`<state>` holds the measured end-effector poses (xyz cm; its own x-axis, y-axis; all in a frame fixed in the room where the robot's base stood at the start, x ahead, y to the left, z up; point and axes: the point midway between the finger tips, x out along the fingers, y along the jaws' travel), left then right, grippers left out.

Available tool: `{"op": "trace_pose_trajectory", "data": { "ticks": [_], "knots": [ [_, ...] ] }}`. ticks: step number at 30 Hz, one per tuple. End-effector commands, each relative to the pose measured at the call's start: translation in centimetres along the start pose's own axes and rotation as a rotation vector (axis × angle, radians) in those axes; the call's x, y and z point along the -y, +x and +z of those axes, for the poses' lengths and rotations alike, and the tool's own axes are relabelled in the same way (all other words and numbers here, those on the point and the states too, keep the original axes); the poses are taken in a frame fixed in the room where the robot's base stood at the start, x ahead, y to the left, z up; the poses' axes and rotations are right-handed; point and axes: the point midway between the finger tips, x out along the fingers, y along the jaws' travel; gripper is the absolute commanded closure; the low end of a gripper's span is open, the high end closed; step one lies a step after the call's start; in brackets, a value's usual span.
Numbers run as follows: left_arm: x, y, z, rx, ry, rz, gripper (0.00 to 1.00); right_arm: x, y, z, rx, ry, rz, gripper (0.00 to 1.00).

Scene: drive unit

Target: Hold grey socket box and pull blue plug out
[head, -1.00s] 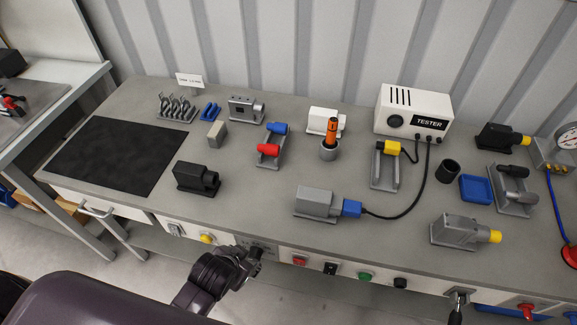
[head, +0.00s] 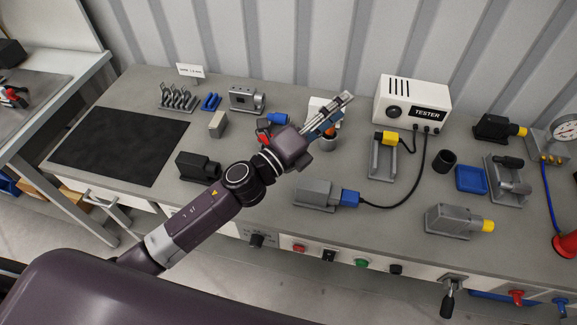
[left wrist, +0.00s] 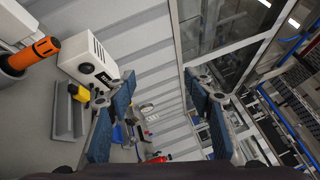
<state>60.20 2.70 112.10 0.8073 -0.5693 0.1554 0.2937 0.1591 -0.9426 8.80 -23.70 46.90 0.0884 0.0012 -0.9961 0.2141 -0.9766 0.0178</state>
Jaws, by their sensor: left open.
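The grey socket box (head: 314,194) lies on the bench near its front edge, in the middle of the head view. The blue plug (head: 350,197) sits in its right end, with a black cable running from it to the tester. My left gripper (head: 344,107) is raised above the bench, beyond the box, its fingers pointing up and right. It is open and empty; both blue-padded fingers (left wrist: 158,88) stand apart in the left wrist view. The box and plug are not clear in that view. My right gripper is not in view.
The white tester (head: 412,103) stands at the back. An orange-handled tool in a grey cup (head: 329,144) is behind my left gripper; its handle (left wrist: 35,53) shows in the wrist view. A grey box with yellow plug (head: 453,221) lies right. Bare bench surrounds the socket box.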

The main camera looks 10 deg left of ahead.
Motion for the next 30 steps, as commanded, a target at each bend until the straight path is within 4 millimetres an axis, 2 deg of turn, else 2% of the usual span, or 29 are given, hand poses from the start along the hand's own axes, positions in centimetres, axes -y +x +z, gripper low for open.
{"op": "trace_pose_trajectory", "data": {
  "ticks": [2,5,8,9,11,15,19,21,24,30],
  "knots": [
    [1.3,1.2,-2.7,-0.171,0.235,-0.072,0.52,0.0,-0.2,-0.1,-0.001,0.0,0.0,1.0],
    [0.9,1.1,-6.3,-0.399,0.525,-0.147,0.52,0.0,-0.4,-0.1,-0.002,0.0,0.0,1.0],
    [-1.7,-0.5,-8.6,-0.641,0.801,-0.196,0.52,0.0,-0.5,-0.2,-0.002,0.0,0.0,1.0],
    [-3.2,-1.4,-9.0,-0.743,0.904,-0.208,0.52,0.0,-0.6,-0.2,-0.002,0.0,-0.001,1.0],
    [-5.7,-3.2,-8.8,-0.896,1.048,-0.216,0.52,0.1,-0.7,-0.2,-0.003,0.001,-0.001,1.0],
    [-11.3,-7.8,-5.6,-1.225,1.293,-0.196,0.52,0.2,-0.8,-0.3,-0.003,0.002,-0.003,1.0],
    [-14.3,-11.1,-2.2,-1.431,1.397,-0.163,0.52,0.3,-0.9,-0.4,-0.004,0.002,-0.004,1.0],
    [-15.0,-12.2,-1.2,-1.492,1.421,-0.153,0.52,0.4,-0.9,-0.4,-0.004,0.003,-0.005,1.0],
    [-15.6,-12.9,-0.7,-1.532,1.432,-0.145,0.52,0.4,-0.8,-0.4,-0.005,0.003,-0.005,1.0],
    [-17.7,-12.5,-2.7,-1.536,1.431,-0.148,0.52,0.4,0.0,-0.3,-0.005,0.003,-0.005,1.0]
  ]
}}
